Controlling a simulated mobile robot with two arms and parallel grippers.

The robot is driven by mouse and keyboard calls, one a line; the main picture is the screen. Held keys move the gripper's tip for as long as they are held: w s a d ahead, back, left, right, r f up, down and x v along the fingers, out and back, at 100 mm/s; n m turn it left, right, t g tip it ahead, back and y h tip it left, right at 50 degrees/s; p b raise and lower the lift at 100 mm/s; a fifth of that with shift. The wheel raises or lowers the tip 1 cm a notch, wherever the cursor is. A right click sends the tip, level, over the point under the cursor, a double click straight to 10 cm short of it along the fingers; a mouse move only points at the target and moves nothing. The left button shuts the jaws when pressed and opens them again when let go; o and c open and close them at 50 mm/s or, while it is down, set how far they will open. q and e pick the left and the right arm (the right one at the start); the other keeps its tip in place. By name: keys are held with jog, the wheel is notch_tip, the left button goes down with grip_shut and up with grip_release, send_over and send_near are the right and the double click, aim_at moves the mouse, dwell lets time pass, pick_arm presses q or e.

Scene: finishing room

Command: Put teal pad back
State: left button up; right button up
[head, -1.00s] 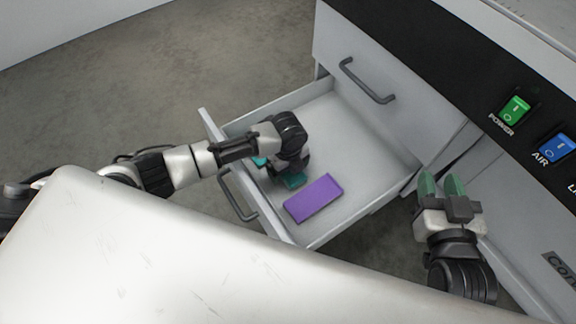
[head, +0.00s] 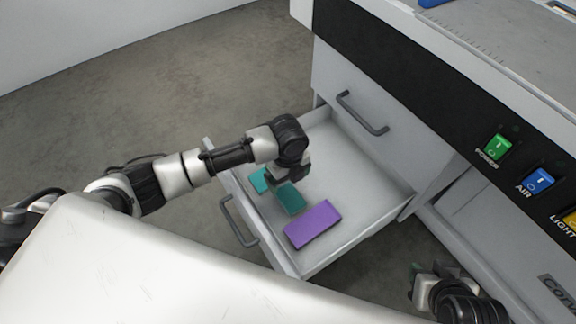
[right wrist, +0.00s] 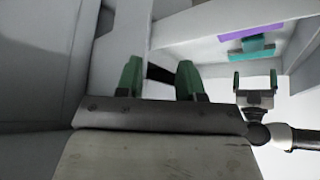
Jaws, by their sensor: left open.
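A teal pad (head: 291,199) lies flat in the open drawer (head: 350,200), beside a purple block (head: 313,225). A second teal patch (head: 260,181) shows near the drawer's front left; I cannot tell if it is a separate piece. My left gripper (head: 284,180) is over the drawer, just behind the teal pad; its fingertips are hidden in the head view. The right wrist view shows it (right wrist: 255,80) with fingers apart and empty, clear of the teal (right wrist: 252,47). My right gripper (right wrist: 158,78) is open and empty, outside the drawer to its right.
The open drawer's front has a dark handle (head: 238,222). Another drawer with a handle (head: 362,113) is shut above it. The cabinet's black panel carries green (head: 498,147) and blue (head: 539,182) switches. Bare floor lies to the left. The drawer's back part is clear.

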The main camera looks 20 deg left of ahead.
pick_arm(q)
jog(key=shift+r+p, duration=0.3)
jog(key=shift+r, duration=1.15)
pick_arm(e)
jog(key=shift+s+d+f+g+h, duration=0.1)
jog(key=shift+s+d+f+g, duration=0.1)
jog(key=shift+s+g, duration=0.35)
jog(key=shift+s+d+f+g+h, duration=0.1)
jog(key=shift+s+d+g, duration=0.1)
jog(key=shift+s+g, duration=0.35)
jog(key=shift+s+d+f+g+h, duration=0.1)
jog(key=shift+s+d+f+g, duration=0.15)
jog(key=shift+s, duration=0.5)
jog(key=shift+r, duration=0.1)
